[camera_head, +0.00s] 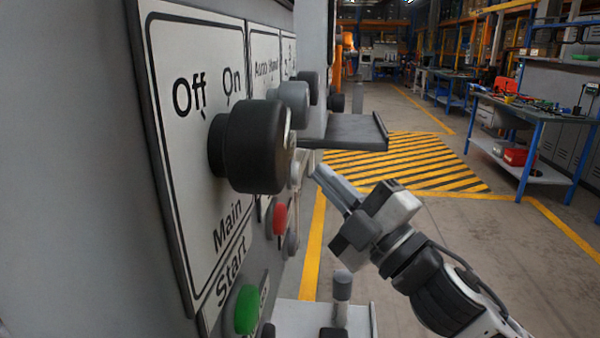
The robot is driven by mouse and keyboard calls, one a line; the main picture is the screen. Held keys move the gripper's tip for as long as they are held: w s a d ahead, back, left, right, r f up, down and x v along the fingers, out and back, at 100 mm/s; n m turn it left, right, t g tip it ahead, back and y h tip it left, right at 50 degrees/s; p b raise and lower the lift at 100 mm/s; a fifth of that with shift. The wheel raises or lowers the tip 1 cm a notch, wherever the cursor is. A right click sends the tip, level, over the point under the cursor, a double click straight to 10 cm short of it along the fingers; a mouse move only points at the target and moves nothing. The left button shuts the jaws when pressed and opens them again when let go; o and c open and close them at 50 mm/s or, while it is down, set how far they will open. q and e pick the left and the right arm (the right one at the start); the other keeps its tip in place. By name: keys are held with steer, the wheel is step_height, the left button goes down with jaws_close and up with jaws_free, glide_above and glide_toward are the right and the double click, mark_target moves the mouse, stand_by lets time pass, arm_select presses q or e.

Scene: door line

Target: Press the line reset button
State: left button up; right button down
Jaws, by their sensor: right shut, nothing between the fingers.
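The control panel (185,150) stands close on the left, seen at a steep angle. It carries a large black knob (258,147) at the Off/On Main label, a green button (247,309) at the Start label and a red button (279,219). A small pale button (296,175) shows partly behind the black knob. No label reading reset can be made out. My right gripper (320,172) is shut and empty, its fingertips pointing at the panel close to the pale button. I cannot tell whether they touch it. My left gripper is not in view.
A grey knob (293,103) and a dark shelf (356,131) stick out from the panel farther along. A pale ledge (300,316) with dark posts is below. A blue-legged workbench (545,118) stands at the right. The striped floor area (405,160) is clear.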

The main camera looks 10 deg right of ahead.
steer(key=shift+a, duration=0.15)
steer(key=shift+w+a, duration=0.15)
steer(key=shift+a, duration=0.15)
steer(key=shift+a, duration=0.2)
stand_by(0.6)
steer(key=shift+w+a+p, duration=0.1)
steer(key=shift+a+p, duration=0.25)
stand_by(0.6)
steer(key=shift+d, duration=0.15)
steer(key=shift+s+d, duration=0.25)
steer(key=shift+d, duration=0.55)
